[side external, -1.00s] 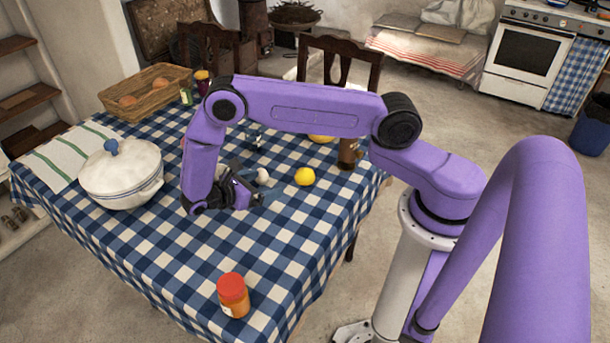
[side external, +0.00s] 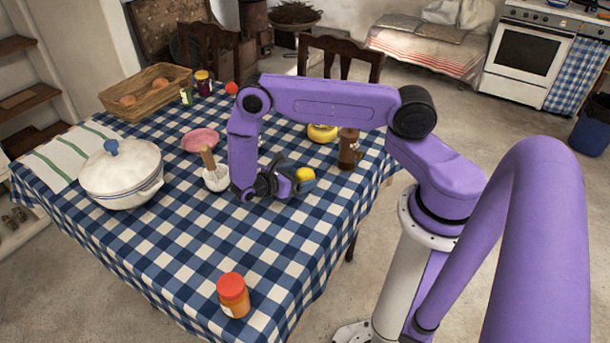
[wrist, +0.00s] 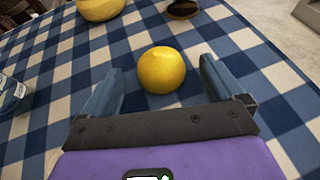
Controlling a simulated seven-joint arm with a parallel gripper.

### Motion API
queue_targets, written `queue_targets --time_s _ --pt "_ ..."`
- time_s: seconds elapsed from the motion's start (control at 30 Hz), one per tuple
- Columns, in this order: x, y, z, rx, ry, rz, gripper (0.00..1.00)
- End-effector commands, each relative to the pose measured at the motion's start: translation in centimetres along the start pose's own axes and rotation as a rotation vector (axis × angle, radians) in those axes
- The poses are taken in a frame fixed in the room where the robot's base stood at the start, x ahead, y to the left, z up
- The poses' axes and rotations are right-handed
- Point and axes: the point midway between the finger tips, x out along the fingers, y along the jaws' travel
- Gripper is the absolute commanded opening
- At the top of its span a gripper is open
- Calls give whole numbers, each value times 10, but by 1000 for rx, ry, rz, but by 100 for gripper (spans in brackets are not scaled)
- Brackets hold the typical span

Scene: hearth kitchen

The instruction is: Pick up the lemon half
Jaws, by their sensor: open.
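The lemon half (wrist: 162,70) is a yellow dome resting on the checked tablecloth. In the wrist view it lies just ahead of and between my fingertips, touching neither as far as I can see. In the side view the lemon half (side external: 306,174) is partly covered by my gripper (side external: 287,172). In the wrist view my gripper (wrist: 160,85) is open, with a finger on each side and nothing held.
A yellow round item (side external: 322,133) and a brown grinder (side external: 349,150) stand beyond the lemon half. A white mortar with a pestle (side external: 216,178) and a pink bowl (side external: 200,140) are left of my arm. A red-lidded jar (side external: 233,296) stands near the front.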

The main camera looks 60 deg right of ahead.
Motion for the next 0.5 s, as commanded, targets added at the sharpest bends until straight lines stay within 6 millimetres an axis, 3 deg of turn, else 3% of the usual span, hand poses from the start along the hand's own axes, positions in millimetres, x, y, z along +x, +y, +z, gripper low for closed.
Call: queue_targets --time_s 0.13,0.4,0.43,0.5 --pt "15 0 0 0 1 0 95" --pt "17 0 0 1 1 1 95" --pt "17 0 0 1 1 1 91" --pt "17 0 0 1 1 1 69"
